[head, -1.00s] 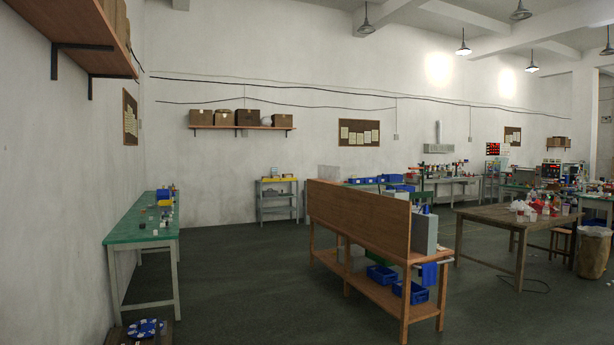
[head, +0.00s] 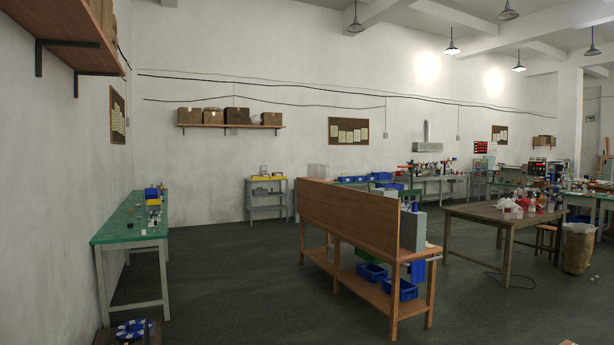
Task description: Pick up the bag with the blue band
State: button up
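I cannot make out a bag with a blue band for sure. Several small pale, clear and red items (head: 520,208), perhaps bags or bottles, stand grouped on the dark wooden table (head: 470,212) at the right. They are too small and far away to tell any band on them. My gripper is not in view.
A workbench with a tall wooden back panel (head: 345,215) stands mid-room, with blue bins (head: 400,289) on its lower shelf. A green-topped table (head: 115,229) stands along the left wall. A brown sack-like bin (head: 578,250) stands at the right. Open dark floor (head: 225,285) lies between.

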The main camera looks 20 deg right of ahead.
aim_at(325, 173)
jog(key=u, duration=0.1)
jog(key=i, duration=1.2)
jog(key=u, duration=0.2)
jog(key=i, duration=6.2)
jog(key=z, duration=0.4)
jog(key=i, duration=1.65)
jog(key=z, duration=1.15)
jog(key=i, duration=1.8)
jog(key=z, duration=0.8)
